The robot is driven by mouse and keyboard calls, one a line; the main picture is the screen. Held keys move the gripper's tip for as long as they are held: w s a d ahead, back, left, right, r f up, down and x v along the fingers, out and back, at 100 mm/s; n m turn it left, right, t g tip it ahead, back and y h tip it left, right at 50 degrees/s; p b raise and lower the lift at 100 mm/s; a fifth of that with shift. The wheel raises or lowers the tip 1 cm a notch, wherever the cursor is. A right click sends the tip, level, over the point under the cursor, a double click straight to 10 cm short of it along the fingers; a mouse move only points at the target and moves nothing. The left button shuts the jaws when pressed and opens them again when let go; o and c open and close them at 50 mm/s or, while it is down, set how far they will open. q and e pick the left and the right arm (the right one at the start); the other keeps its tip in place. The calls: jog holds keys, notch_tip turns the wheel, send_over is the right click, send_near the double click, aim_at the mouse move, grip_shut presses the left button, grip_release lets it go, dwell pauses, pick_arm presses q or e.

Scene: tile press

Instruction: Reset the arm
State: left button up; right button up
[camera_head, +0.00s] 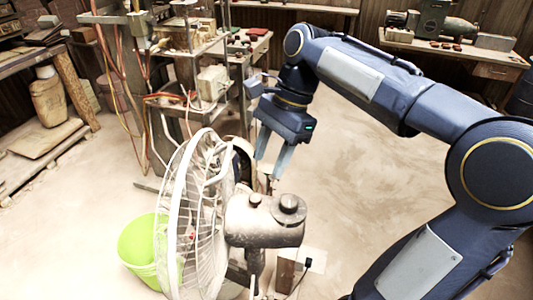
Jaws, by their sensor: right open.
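My right arm comes in from the right of the head view and arches over the floor. My right gripper (270,160) is at the middle, pointing down, with its two grey fingers apart. No object shows between the fingers. It is above and behind the motor housing of a fan (265,222) in the picture; I cannot tell whether it touches anything there. My left gripper is not in view.
The fan's white wire cage (178,215) stands close in front, with a green bucket (137,245) beside it. A cluttered metal rack with hoses (190,90) stands behind. Workbenches (455,55) line the back wall. Bare floor (370,170) lies under my right arm.

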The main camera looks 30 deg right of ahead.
jog(key=s+f+n+t, duration=0.1)
jog(key=s+n, duration=0.1)
jog(key=s+a+f+n+t, duration=0.1)
jog(key=s+f+n, duration=0.2)
jog(key=s+n, duration=0.1)
jog(key=shift+s+a+f+n+t, duration=0.2)
jog(key=shift+s+f+n+t, duration=0.1)
jog(key=shift+t, duration=0.1)
jog(key=s+a+f+n+t, duration=0.3)
jog(key=s+f+n, duration=0.3)
jog(key=f+n, duration=0.2)
jog(key=shift+n+h, duration=0.3)
jog(key=shift+s+f, duration=0.1)
